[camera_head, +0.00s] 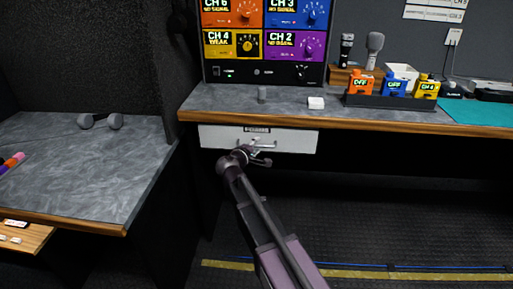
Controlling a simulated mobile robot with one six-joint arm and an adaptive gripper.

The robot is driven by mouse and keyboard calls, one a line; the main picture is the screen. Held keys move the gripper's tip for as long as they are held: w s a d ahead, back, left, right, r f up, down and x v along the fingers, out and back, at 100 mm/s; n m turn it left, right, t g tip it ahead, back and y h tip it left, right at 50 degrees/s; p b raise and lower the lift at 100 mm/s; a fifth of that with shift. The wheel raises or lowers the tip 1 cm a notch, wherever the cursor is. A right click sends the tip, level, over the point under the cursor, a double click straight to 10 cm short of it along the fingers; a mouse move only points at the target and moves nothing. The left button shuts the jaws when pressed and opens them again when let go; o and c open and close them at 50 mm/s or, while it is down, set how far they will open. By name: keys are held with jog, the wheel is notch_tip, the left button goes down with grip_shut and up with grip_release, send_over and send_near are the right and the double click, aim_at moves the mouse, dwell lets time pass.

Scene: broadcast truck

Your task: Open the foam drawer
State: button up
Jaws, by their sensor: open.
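The drawer with a light grey-white front (304,141) sits under the wood-edged counter in the middle of the head view. It looks shut, its front under the counter's edge. A small dark label (257,130) is at the top of the front; its text is too small to read. My gripper (265,153) is open at the middle of the drawer front, just below the label. Its fingers cover the area of the handle, so I cannot tell whether they are around it or touching it.
A channel panel (264,45) stands behind. A side desk (80,165) is at the left. The floor (400,235) below the counter looks clear.

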jog(key=shift+c, duration=0.2)
grip_shut()
